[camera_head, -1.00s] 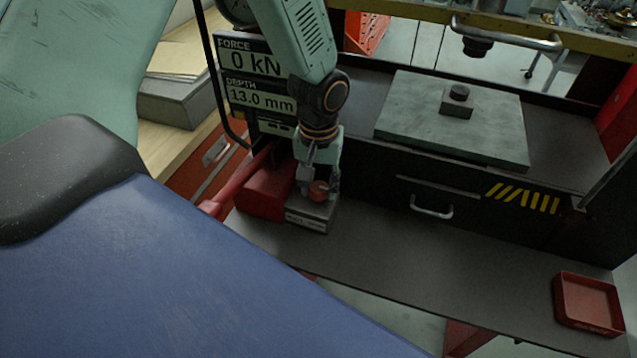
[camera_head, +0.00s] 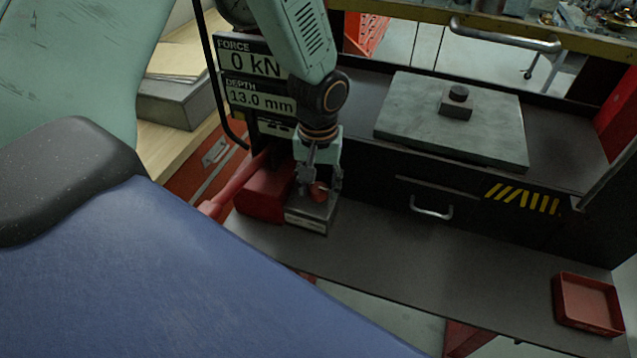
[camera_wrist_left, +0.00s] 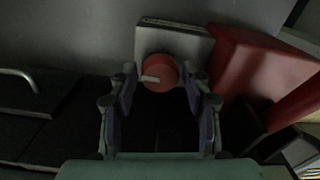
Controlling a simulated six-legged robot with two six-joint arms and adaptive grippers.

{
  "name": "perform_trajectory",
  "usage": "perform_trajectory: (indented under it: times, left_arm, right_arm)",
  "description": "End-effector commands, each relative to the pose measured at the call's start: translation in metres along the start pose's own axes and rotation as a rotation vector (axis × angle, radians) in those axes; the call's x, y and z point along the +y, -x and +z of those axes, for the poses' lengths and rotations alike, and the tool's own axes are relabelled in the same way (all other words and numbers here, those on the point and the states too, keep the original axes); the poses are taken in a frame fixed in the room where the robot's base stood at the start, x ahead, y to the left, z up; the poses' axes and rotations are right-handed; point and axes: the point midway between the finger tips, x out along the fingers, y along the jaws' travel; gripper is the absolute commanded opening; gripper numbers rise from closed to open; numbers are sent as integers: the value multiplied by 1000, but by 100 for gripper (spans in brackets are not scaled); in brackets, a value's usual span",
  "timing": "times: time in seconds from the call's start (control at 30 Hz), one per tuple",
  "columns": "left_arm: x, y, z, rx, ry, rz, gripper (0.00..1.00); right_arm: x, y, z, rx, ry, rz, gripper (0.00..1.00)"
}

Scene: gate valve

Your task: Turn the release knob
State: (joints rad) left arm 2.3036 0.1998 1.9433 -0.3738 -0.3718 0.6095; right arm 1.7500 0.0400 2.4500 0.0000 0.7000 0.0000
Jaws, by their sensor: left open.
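The release knob (camera_head: 318,191) is a round red knob on a small grey block (camera_head: 310,217) beside the red pump body. In the left wrist view the knob (camera_wrist_left: 159,72) shows a pale bar or mark on its left side. My left gripper (camera_head: 320,188) is at the knob, pointing down. In the left wrist view its fingers (camera_wrist_left: 158,80) are open, one on each side of the knob, with small gaps. In the head view the fingers partly cover the knob and block. My right gripper is not in view.
The red pump body (camera_head: 266,192) with its red handle stands just left of the block. The display panel (camera_head: 255,80) reads 0 kN and 13.0 mm. A grey plate (camera_head: 400,115) with a small block lies on the press bed. A red tray (camera_head: 588,305) sits at right.

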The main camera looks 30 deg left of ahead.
Motion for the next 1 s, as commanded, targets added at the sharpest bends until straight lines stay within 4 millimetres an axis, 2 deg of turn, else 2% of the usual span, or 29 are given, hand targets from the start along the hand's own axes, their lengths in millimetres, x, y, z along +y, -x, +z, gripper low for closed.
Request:
perform_trajectory:
  times: [0.17, 0.5, 0.7, 1.0]
  left_arm:
    - [0, 13, -1, 3, 0, 2, 48]
    - [0, 81, -1, 5, 1, 2, 48]
    - [0, 110, -1, 4, 0, 2, 48]
    - [0, 121, 0, 1, 0, 1, 48]
  right_arm:
    - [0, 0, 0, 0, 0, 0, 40]
    - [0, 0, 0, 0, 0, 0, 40]
    - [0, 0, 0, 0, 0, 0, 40]
    - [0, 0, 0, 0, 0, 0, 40]
